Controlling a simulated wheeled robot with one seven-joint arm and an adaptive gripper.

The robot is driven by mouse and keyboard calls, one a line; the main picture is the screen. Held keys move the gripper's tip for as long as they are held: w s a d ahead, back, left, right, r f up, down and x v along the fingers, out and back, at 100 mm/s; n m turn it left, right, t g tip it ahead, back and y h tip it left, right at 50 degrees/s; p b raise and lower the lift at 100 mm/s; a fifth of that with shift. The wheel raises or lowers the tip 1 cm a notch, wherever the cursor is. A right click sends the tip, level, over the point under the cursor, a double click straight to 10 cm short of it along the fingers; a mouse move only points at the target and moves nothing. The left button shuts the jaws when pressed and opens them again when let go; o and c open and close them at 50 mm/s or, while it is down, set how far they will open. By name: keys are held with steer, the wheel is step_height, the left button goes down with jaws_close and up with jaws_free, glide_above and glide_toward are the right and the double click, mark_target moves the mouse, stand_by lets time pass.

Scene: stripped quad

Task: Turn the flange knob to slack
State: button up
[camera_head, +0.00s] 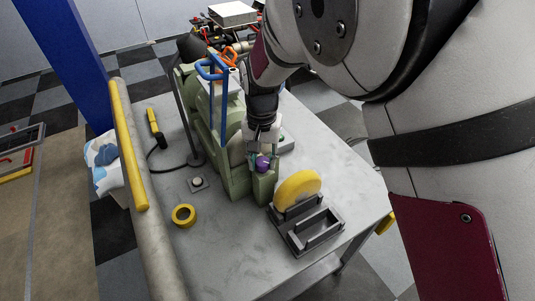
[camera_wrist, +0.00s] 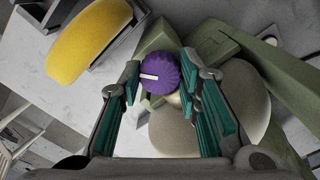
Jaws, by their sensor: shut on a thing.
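The purple ribbed knob (camera_head: 263,163) sits on top of the green machine body (camera_head: 238,180) on the grey table. In the wrist view the knob (camera_wrist: 160,75) lies between my fingertips, with a white mark on its face running from the middle toward the left. My gripper (camera_head: 261,148) points down onto it from above. In the wrist view my gripper (camera_wrist: 163,72) is shut on the knob, with teal pads on either side. The knob's far edge and base are partly hidden. I cannot read any scale marks around it.
A yellow disc (camera_head: 297,188) stands in a dark grey holder (camera_head: 323,238) to the right of the knob. A blue handle (camera_head: 213,80) rises behind the machine. A yellow tape roll (camera_head: 183,215) lies at the left. A long pipe (camera_head: 150,215) runs along the table's left side.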

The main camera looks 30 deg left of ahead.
mark_target(263, 161)
steer(key=n+b, duration=0.2)
steer(key=n, duration=0.3)
steer(key=shift+w+n, duration=0.15)
steer(key=shift+n, duration=0.15)
steer(key=n+b, duration=0.2)
steer(key=n, duration=0.2)
steer(key=shift+n+b, duration=0.3)
steer(key=shift+n, duration=0.1)
steer(key=o, duration=0.9)
steer(key=shift+c, duration=0.2)
steer(key=shift+r, duration=0.1)
step_height(263, 161, up, 12)
